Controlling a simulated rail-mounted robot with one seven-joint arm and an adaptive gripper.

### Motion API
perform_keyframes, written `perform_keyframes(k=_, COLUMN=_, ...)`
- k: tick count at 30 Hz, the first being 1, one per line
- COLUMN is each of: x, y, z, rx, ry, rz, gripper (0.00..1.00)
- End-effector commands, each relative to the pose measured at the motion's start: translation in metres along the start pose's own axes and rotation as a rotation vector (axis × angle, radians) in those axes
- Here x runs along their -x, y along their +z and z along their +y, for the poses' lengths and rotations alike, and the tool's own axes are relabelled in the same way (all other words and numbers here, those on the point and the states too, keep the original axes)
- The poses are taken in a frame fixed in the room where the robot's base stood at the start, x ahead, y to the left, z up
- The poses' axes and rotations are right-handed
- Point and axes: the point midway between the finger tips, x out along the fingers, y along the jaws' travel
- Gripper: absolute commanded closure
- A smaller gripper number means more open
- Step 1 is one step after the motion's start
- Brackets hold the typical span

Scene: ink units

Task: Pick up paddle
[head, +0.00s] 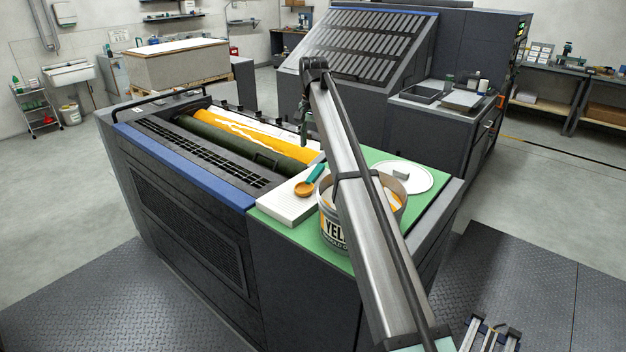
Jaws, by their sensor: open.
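The paddle (310,181) has a teal handle and an orange-brown, rounded end. It lies on a white stack (285,205) at the near end of the press, with its handle pointing up and to the right. My gripper (304,137) is small and dark in the head view, hanging below the far end of my arm. It is above and beyond the paddle, apart from it, and looks empty and open. Its fingers are hard to make out at this size.
A yellow-ink can (333,228) stands right of the paddle, partly hidden by my arm. A white round lid (413,178) with a small grey block lies on the green top (376,157). An ink trough with orange ink (240,137) and a dark green roller lies behind.

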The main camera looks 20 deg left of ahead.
Motion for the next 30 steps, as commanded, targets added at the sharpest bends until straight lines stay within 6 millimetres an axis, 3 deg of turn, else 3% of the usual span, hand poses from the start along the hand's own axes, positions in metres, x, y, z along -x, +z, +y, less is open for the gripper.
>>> perform_keyframes(k=9, x=-0.056, y=0.001, z=0.000, rx=0.001, ry=0.001, rz=-0.002, gripper=0.46)
perform_keyframes(k=20, x=-0.077, y=0.001, z=-0.002, rx=0.001, ry=0.000, rz=-0.001, gripper=0.46)
perform_keyframes(k=30, x=-0.118, y=0.004, z=-0.005, rx=0.001, ry=0.000, rz=-0.001, gripper=0.46)
